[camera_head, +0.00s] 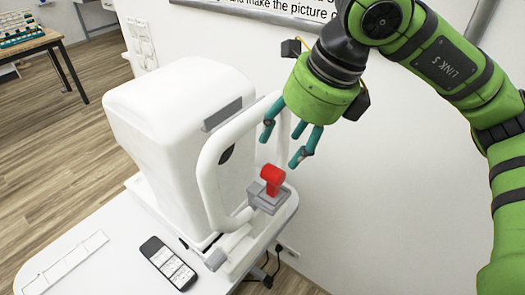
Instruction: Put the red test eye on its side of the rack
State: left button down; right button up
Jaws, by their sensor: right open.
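The red test eye (272,176) is a small red piece seated on a grey block (267,198) at the front of a white eye-test machine (185,130). My right gripper (283,149) hangs just above the red piece. Its teal fingers are spread, point down and hold nothing; they look apart from the red piece, though the exact gap is hard to tell. I cannot tell for sure which thing is the rack. My left gripper is not in view.
The machine's white looped frame (212,172) stands close to the left of my right gripper. A dark phone-like device (168,264) and a flat white strip (62,264) lie on the white table (120,238). A wooden table (30,45) stands far left.

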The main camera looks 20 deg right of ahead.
aim_at(276, 171)
jog(key=b+x, duration=0.1)
jog(key=x, duration=0.1)
jog(key=d+b+x, duration=0.1)
jog(key=b+x, duration=0.1)
jog(key=x, duration=0.1)
jog(key=b+x, duration=0.2)
jog(key=x, duration=0.1)
jog(key=shift+d+f, duration=0.25)
jog(key=shift+w+a+f+b, duration=0.1)
jog(key=shift+w+f+b, duration=0.1)
jog(key=shift+f+b, duration=0.45)
jog(key=shift+w+a, duration=0.1)
jog(key=c, duration=0.6)
jog(key=shift+c, duration=0.2)
